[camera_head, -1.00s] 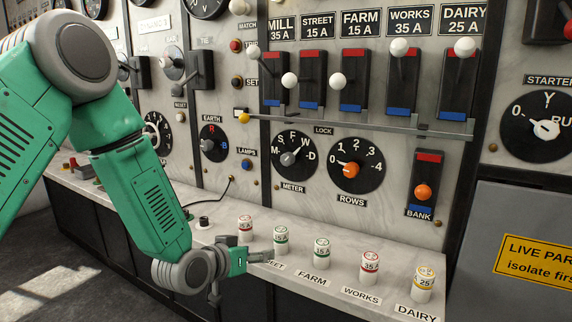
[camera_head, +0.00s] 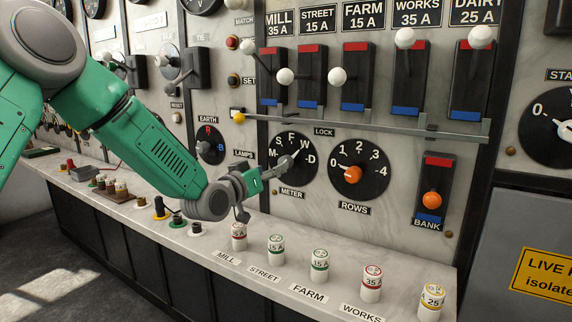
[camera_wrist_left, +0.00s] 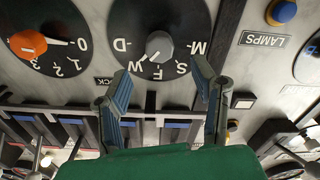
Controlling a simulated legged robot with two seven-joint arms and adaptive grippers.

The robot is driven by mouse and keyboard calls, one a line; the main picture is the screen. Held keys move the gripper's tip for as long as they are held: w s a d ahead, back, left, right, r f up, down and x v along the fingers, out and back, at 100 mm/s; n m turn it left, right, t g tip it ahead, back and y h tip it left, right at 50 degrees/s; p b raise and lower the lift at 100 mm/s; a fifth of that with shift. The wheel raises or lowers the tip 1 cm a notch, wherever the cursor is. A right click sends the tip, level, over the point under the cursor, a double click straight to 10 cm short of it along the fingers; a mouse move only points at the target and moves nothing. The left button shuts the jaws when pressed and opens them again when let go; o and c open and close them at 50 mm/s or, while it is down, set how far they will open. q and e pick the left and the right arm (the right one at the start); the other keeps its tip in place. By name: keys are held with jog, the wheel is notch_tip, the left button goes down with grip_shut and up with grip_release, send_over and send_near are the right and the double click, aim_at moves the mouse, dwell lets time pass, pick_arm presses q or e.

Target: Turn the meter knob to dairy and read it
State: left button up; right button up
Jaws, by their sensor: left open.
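The meter dial (camera_head: 307,174) is a round black face marked M, S, F, W, D, above the METER label (camera_head: 292,195). Its grey knob (camera_wrist_left: 159,44) shows whole in the left wrist view, its light mark towards the F and W side; the exact letter is hard to tell. In the head view my gripper partly covers it. My left gripper (camera_head: 276,172) is in front of the dial's lower left. In the left wrist view its fingers (camera_wrist_left: 162,82) are spread, empty, one on each side of the knob's line, with the knob beyond the tips. My right gripper is not in view.
The rows dial (camera_head: 376,186) with its orange knob is right of the meter dial. A lock bar (camera_head: 385,124) and several lever switches are above. Below, a ledge (camera_head: 400,300) holds several labelled fuses (camera_head: 320,266). The bank switch (camera_head: 432,199) is further right.

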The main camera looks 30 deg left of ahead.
aim_at(286, 162)
pick_arm(q)
jog(key=w, duration=0.8)
jog(key=shift+w+d+f, duration=0.1)
jog(key=shift+d+f, duration=0.05)
jog(key=shift+d, duration=0.15)
jog(key=c, duration=1.1)
